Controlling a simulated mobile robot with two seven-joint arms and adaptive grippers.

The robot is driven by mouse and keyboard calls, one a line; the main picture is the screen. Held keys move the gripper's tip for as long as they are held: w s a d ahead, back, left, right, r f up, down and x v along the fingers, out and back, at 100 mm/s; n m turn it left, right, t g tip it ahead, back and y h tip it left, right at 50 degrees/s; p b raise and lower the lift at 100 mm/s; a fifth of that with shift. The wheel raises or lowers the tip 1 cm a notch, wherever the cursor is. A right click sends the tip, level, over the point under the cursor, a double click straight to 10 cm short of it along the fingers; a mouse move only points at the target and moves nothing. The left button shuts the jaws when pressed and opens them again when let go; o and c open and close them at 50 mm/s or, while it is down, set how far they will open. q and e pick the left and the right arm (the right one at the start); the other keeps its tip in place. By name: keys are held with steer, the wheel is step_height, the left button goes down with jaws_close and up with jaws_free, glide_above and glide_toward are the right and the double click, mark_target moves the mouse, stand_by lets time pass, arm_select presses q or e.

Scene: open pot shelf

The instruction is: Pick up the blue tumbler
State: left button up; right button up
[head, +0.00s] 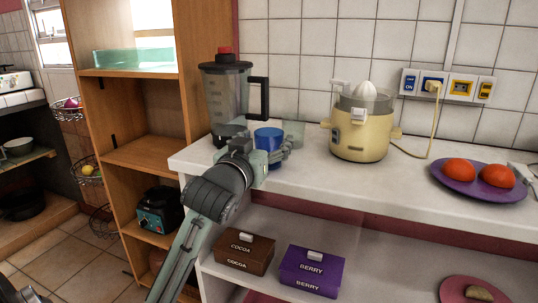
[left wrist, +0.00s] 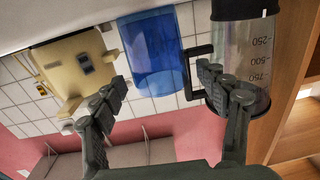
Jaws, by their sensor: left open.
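The blue tumbler (head: 268,137) stands upright on the white counter, between the blender and the yellow juicer. In the left wrist view, which is turned over, the tumbler (left wrist: 152,48) shows ahead of my fingers. My left gripper (head: 264,154) is open and empty, in front of the tumbler in the head view and hiding its lower part. In the left wrist view its fingers (left wrist: 162,78) are spread to either side of the tumbler's rim end, with no clear contact. How far the tumbler lies beyond the fingertips is hard to tell. My right gripper is not in view.
The blender (head: 225,98) stands close left of the tumbler, its handle toward it. The yellow juicer (head: 361,130) stands to the right. A purple plate (head: 450,183) with tomatoes is farther right. Cocoa (head: 243,254) and berry (head: 311,272) boxes sit below the counter. Bare counter lies in front of the juicer.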

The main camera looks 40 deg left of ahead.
arm_select(q)
steer(key=x, duration=0.2)
steer(key=shift+w+a, duration=0.1)
steer(key=shift+w, duration=0.15)
steer(key=c, duration=1.3)
steer(key=shift+r, duration=0.1)
steer(key=shift+c, duration=0.2)
